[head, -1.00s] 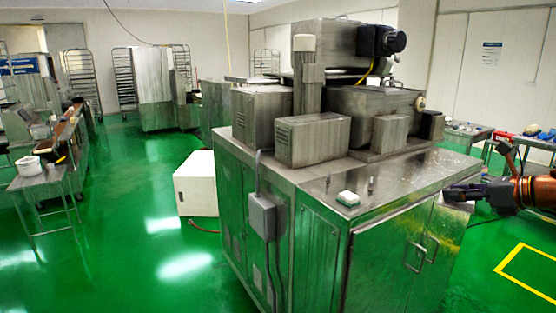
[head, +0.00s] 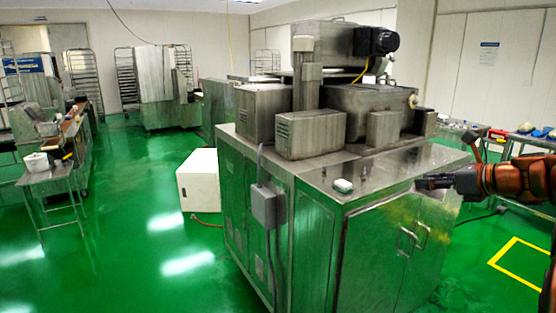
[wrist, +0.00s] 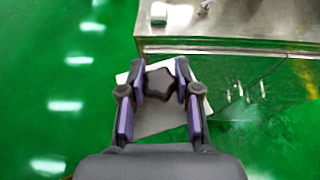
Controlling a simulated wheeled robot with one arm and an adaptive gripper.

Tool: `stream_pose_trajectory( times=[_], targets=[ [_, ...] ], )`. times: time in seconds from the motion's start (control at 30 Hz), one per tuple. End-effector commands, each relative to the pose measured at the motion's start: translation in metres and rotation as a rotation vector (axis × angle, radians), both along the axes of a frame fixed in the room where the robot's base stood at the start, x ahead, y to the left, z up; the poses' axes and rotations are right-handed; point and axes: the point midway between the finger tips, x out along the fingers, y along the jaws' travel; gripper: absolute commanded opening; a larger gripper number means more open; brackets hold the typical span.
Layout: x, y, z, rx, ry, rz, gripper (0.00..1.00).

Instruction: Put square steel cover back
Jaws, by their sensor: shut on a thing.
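My gripper (wrist: 158,88) is shut on the black star-shaped knob (wrist: 159,84) of the square steel cover (wrist: 146,121) in the wrist view. The cover is a pale grey plate under the fingers, partly hidden by them, and it is held clear of the machine. In the head view my gripper (head: 424,183) is at the right, by the front right part of the machine's top; I cannot make out the cover there. The steel encrusting machine (head: 310,175) stands in the middle. Its top edge (wrist: 230,45) crosses the upper right of the wrist view.
A small white and green box (head: 343,186) sits on the machine's front top corner; it also shows in the wrist view (wrist: 158,13). A table with several items (head: 530,140) is at the right behind my arm. Green floor is open at the left.

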Motion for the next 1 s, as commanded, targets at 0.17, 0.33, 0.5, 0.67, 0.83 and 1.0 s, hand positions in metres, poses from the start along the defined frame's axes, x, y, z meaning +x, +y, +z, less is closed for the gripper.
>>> stream_pose_trajectory(
  times=[0.17,0.33,0.5,0.67,0.83,1.0],
  targets=[
    [0.022,0.032,0.0,-0.002,-0.001,-0.024,0.0],
    [0.04,0.064,-0.01,0.002,0.004,-0.07,0.0],
    [0.052,0.094,-0.027,0.002,0.003,-0.127,0.0],
    [0.056,0.115,-0.047,0.005,0.005,-0.169,0.0],
    [0.055,0.134,-0.07,0.006,0.007,-0.211,0.0],
    [0.049,0.153,-0.095,0.006,0.008,-0.242,0.0]
  ],
)
